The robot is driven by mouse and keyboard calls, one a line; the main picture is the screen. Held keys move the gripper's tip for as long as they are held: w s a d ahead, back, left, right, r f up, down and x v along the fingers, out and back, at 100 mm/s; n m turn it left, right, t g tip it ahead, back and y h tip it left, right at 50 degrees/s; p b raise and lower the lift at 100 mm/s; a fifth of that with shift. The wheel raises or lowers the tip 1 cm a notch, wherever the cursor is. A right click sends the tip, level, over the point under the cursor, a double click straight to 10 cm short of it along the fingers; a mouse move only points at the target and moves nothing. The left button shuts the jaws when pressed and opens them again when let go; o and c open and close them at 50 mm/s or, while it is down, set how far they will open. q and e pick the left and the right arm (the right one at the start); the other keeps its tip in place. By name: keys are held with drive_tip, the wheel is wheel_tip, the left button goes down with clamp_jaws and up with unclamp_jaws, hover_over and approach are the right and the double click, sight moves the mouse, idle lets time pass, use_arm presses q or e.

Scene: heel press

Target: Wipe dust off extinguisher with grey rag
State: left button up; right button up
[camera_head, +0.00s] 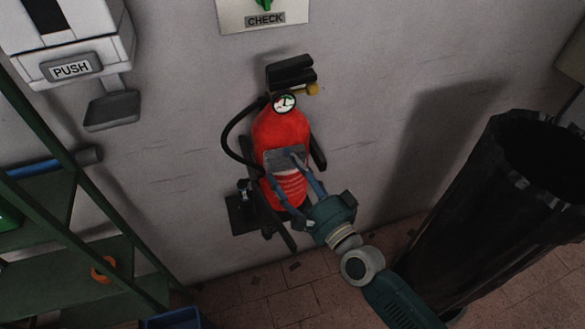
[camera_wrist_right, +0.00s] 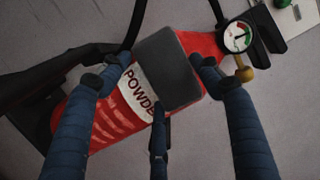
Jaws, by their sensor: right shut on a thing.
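The red extinguisher (camera_head: 280,130) hangs upright on the wall in a dark bracket, with a gauge and black handle at its top. My right gripper (camera_head: 297,166) is in front of it, shut on the grey rag (camera_head: 284,158). The rag lies flat against the front of the cylinder, as far as I can tell. In the right wrist view the rag (camera_wrist_right: 168,68) sits between the blue fingers of my right gripper (camera_wrist_right: 150,75) and partly covers the white label (camera_wrist_right: 135,95). I cannot make out any dust. My left gripper is not in view.
A tall black bin (camera_head: 475,200) stands at the right. A green shelf (camera_head: 75,255) is at the left, below a white PUSH dispenser (camera_head: 75,45). A CHECK sign (camera_head: 262,18) is on the wall above. The wall between extinguisher and bin is clear.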

drive_tip(key=shift+s+f, duration=0.1)
drive_tip(key=shift+s, duration=0.4)
drive_tip(key=shift+s+a+r+v, duration=0.1)
drive_tip(key=shift+a+v, duration=0.05)
drive_tip(key=shift+v, duration=0.6)
drive_tip(key=shift+s+a+r+v, duration=0.1)
drive_tip(key=shift+v, duration=0.65)
drive_tip(key=shift+s+a+v, duration=0.1)
drive_tip(key=shift+a+v, duration=0.05)
drive_tip(key=shift+v, duration=0.65)
drive_tip(key=s, duration=0.1)
drive_tip(key=s+d, duration=0.1)
drive_tip(key=shift+s+r+p, duration=0.1)
drive_tip(key=shift+s+p, duration=0.25)
drive_tip(key=shift+s, duration=0.05)
drive_tip(key=shift+w, duration=0.1)
